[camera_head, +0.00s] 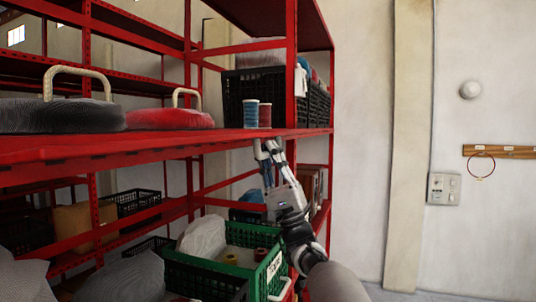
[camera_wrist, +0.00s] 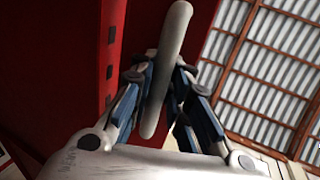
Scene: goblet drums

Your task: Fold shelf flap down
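The red shelf (camera_head: 180,146) spans the head view at mid height, and its red surface fills the left of the wrist view (camera_wrist: 60,60). My gripper (camera_head: 267,148) points up beneath the shelf's front edge, near the right post. In the wrist view my gripper (camera_wrist: 167,70) has its two blue-padded fingers on either side of a pale, rounded bar (camera_wrist: 172,40), which looks like a handle. The fingertips are close to the bar. Whether they press on it cannot be told. The bar is not clearly visible in the head view. I cannot make out the flap's hinge.
On the shelf stand a grey drum-like item (camera_head: 60,115), a red one (camera_head: 168,119), thread spools (camera_head: 251,113) and a black crate (camera_head: 240,88). A green crate (camera_head: 225,262) sits below, close to my arm. The right wall side looks clear.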

